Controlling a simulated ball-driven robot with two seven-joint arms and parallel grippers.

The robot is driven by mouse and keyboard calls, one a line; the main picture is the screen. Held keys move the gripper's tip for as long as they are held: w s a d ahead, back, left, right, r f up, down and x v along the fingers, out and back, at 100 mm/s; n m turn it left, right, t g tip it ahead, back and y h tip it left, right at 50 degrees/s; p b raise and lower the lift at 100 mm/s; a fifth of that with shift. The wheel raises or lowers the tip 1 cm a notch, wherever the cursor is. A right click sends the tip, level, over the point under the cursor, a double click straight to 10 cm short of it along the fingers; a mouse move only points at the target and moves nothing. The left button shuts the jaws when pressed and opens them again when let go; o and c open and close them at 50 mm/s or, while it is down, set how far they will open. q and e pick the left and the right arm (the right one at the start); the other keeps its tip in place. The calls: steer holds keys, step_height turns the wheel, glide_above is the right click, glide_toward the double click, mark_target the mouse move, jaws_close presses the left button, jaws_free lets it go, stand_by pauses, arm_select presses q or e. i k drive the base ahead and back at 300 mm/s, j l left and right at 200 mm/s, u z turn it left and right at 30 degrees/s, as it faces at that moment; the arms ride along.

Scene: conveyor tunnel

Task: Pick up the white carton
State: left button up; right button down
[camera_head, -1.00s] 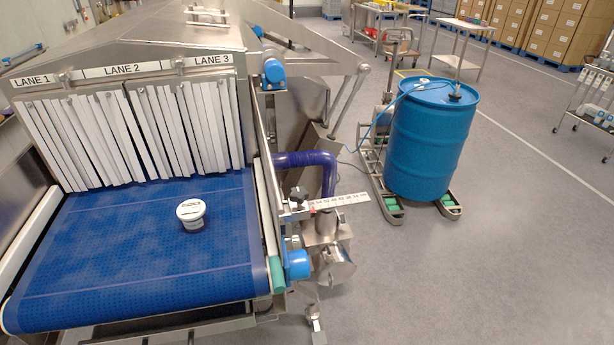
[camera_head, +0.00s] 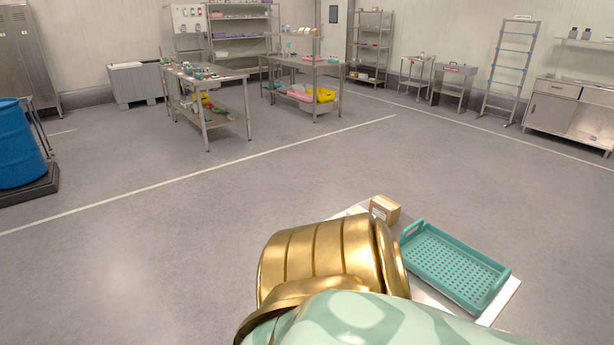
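I see no white carton in the head view. A small brown box (camera_head: 385,208) with a pale label stands at the far edge of a light tabletop (camera_head: 428,293) in the lower middle. A gold and mint-green part of my own body fills the bottom middle and hides much of the tabletop. Neither my left nor my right gripper shows.
A teal perforated tray (camera_head: 413,233) lies on the same tabletop, right of the box. A blue drum (camera_head: 20,150) stands at the left edge. Steel tables (camera_head: 210,75) and shelves line the back. The grey floor between is open.

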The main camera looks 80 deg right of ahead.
mark_target(357, 210)
steer(key=i+j+z, duration=0.1)
steer(key=z, duration=2.8)
